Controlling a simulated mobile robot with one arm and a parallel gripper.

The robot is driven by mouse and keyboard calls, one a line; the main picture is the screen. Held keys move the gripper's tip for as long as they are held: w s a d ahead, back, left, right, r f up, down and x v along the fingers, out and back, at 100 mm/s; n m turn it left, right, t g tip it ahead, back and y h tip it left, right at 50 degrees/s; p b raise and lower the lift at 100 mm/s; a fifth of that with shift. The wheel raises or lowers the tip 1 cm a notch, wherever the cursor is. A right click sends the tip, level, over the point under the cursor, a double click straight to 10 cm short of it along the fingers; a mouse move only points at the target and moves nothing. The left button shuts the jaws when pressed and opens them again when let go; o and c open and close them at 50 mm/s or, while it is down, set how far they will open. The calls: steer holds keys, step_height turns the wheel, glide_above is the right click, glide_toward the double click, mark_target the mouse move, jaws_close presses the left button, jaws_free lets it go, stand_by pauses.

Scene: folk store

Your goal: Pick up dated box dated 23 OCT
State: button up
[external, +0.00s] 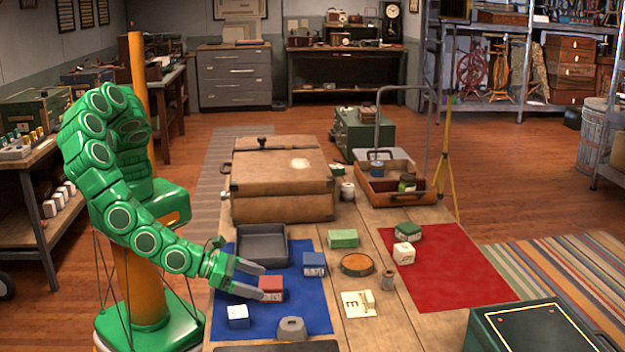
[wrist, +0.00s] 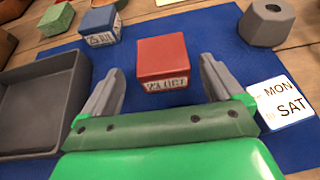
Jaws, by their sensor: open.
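The red box (wrist: 163,60) carries a label reading 23 OCT and sits on the blue mat (wrist: 220,28). In the external view the red box (external: 270,287) is at the middle of the blue mat (external: 315,310). My gripper (external: 262,281) is low over the mat, its fingers on either side of the red box. In the wrist view my gripper (wrist: 160,80) is open, with the box between and just beyond the fingertips. I cannot tell whether a finger touches it. A blue dated box (wrist: 100,25) stands apart on the mat, and also shows in the external view (external: 314,264).
A grey tray (wrist: 48,98) lies left of my gripper in the wrist view. A white block reading MON SAT (wrist: 284,103) is close by the right finger. A grey weight-like block (wrist: 267,22) and a green box (wrist: 57,18) are farther off. A brown case (external: 282,190) stands behind.

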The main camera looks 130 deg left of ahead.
mark_target(269, 285)
steer(key=shift+x, duration=2.1)
steer(key=shift+w+d+r, duration=0.1)
steer(key=c, duration=1.1)
